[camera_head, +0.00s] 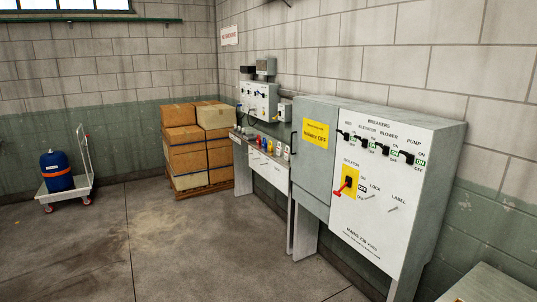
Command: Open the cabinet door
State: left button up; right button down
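A grey electrical cabinet (440,160) stands against the right wall on legs. Its left part is a grey door (313,178) with a yellow sign (316,133) that reads something like "isolator off", and it looks shut. A dark handle (292,143) is at the door's left edge. The white right panel (385,215) carries a row of black breaker switches (381,148) and a yellow isolator plate (346,181) with a black knob and a red piece at its left. Neither of my grippers is in view.
A narrow bench (265,170) with small coloured items stands left of the cabinet, below a smaller wall panel (259,100). Stacked boxes (185,155) fill the corner. A trolley (62,195) carries a blue drum. A table corner (495,285) shows at lower right. The floor ahead is clear.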

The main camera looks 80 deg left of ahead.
aim_at(313, 136)
jog(key=u, duration=2.6)
jog(key=i+j, duration=0.15)
jog(key=i, duration=0.8)
jog(key=i+j, duration=0.1)
jog(key=i, duration=0.9)
jog(key=i+j, duration=0.15)
jog(key=i, duration=0.8)
jog(key=i+j, duration=0.15)
jog(key=i, duration=0.85)
